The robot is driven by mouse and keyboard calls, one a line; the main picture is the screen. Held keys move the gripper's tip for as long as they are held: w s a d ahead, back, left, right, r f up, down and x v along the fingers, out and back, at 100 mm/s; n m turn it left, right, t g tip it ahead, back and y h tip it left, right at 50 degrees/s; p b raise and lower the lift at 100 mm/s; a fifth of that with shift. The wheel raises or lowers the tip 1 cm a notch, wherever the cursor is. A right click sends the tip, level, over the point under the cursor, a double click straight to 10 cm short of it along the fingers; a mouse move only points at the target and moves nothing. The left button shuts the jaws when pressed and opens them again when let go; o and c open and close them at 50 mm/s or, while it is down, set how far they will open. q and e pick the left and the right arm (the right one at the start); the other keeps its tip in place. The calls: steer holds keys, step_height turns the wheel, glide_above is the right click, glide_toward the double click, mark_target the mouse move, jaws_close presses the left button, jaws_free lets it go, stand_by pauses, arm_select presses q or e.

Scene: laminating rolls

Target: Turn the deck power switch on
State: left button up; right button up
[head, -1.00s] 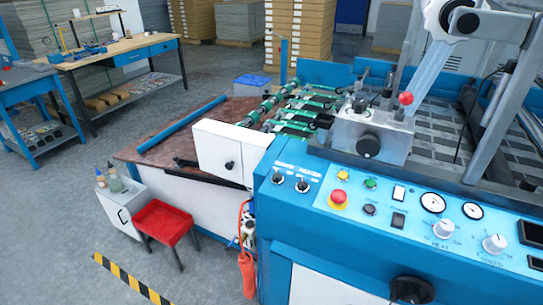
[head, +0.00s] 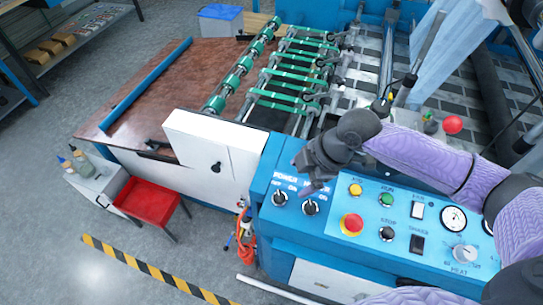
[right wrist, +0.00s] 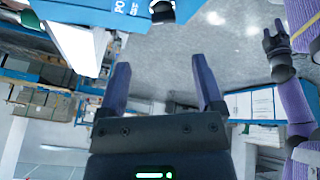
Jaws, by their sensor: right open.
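The deck power switch (head: 279,198) is a dark round knob on a pale base, under the POWER label at the left end of the blue control panel (head: 335,240). Its setting is too small to tell. It also shows, cut off, at the top of the right wrist view (right wrist: 162,10). My right gripper (head: 304,176) hangs above the panel, up and right of the switch, apart from it. In the right wrist view its jaws (right wrist: 160,75) are open and empty.
A similar knob (head: 311,207) sits just right of the switch, close under my right gripper. A red emergency button (head: 352,224) and several other controls lie further right. A white box (head: 212,150) stands left of the panel. Green rollers (head: 290,85) lie behind.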

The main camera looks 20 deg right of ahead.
steer(key=b, duration=0.1)
glide_above(280, 196)
steer(key=s+d, duration=0.1)
steer(key=d, duration=0.1)
steer(key=f, duration=0.4)
steer(key=shift+s+f, duration=0.2)
steer(key=shift+f, duration=0.05)
steer(key=b+x, duration=0.1)
steer(key=x, duration=0.3)
steer(key=shift+w+a+f, duration=0.1)
steer(key=shift+w+f, duration=0.15)
steer(key=shift+f, duration=0.1)
arm_select(q)
steer(key=shift+s+a+f, duration=0.3)
steer(key=shift+s+f, duration=0.15)
steer(key=shift+f, duration=0.15)
steer(key=shift+s+a+f, duration=0.25)
steer(key=shift+s+f, duration=0.15)
steer(key=shift+f, duration=0.15)
arm_select(e)
steer(key=shift+c, duration=0.3)
steer(key=c, duration=1)
arm_select(q)
steer(key=shift+d, duration=0.45)
arm_select(e)
jaws_close()
